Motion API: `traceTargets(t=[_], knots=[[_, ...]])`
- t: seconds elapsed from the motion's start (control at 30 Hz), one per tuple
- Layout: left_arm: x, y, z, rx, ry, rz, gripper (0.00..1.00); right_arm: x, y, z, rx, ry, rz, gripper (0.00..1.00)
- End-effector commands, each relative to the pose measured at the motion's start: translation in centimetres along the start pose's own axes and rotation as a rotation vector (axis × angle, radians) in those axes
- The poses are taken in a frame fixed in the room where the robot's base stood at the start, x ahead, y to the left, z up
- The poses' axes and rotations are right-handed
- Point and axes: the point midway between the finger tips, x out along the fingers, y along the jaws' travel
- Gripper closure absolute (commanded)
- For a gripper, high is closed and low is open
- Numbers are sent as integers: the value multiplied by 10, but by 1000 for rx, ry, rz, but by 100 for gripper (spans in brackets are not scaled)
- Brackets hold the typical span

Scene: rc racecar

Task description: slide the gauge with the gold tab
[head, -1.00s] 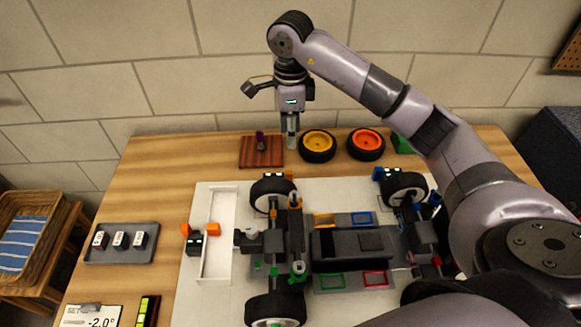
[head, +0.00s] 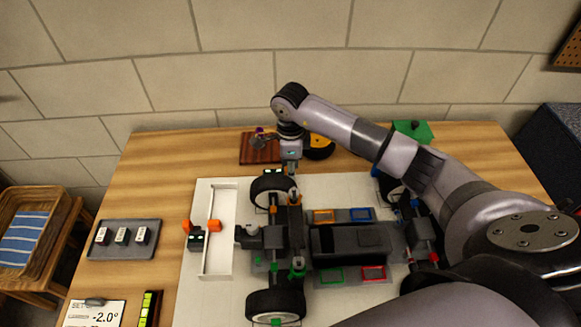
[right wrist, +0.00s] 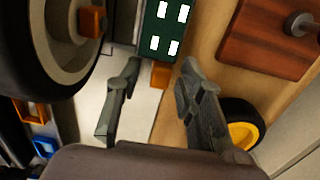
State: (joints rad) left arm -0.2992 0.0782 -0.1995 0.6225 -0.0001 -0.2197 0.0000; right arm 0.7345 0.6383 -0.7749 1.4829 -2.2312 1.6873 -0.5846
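A dark green gauge (right wrist: 165,30) with lit white squares shows at the top of the right wrist view, beside a car wheel. An orange-gold tab (right wrist: 160,75) sits at its near end. In the head view this gauge (head: 272,172) is just behind the upper left wheel, and its tab cannot be made out there. My right gripper (right wrist: 160,70) is open, its fingertips on either side of the tab with gaps showing. In the head view the right gripper (head: 292,168) points down beside that wheel. My left gripper is not in view.
The car chassis (head: 350,242) fills the white board. Another gauge (head: 197,238) with orange tabs stands by the white tray (head: 217,270). A wooden block (head: 252,150) and yellow-rimmed wheel (head: 320,146) lie behind the gripper. A grey tray (head: 122,250) is at left.

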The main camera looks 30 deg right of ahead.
Motion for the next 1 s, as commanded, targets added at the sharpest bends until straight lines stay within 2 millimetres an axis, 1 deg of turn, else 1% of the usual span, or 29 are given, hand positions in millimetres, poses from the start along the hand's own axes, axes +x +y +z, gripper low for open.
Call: traceTargets(t=[0.13,0.67,1.0], knots=[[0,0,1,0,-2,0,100,0,0,0,0,0,0,65],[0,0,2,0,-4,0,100,0,0,0,0,0,0,100],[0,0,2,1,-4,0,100,-1,0,0,-1,0,0,100]])
